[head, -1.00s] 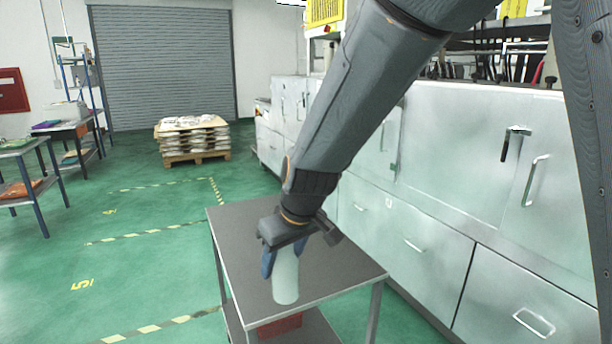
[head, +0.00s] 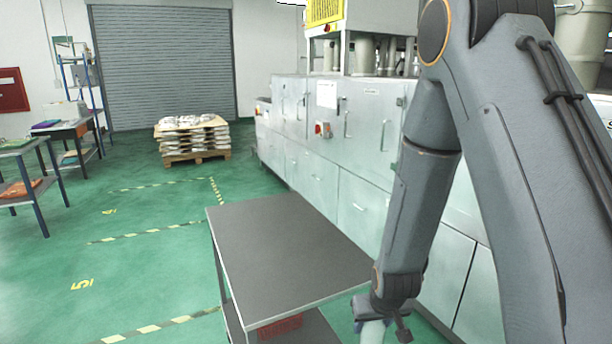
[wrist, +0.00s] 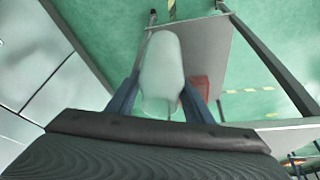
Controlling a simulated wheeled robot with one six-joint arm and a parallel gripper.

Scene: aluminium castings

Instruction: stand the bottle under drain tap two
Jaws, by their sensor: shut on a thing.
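The bottle is pale, whitish-green and smooth. In the wrist view the bottle (wrist: 162,70) is between the two blue fingers of my gripper (wrist: 160,100), which is shut on it. In the head view my gripper (head: 376,312) is at the bottom edge, just right of the table's front right corner, with the bottle (head: 373,333) hanging below it and cut off by the frame. Drain tap two cannot be made out in either view.
The grey-topped trolley table (head: 285,245) is bare on top, with a red bin (head: 279,326) on its lower shelf. Pale metal cabinets (head: 345,150) run along the right. A loaded pallet (head: 192,140) stands at the back.

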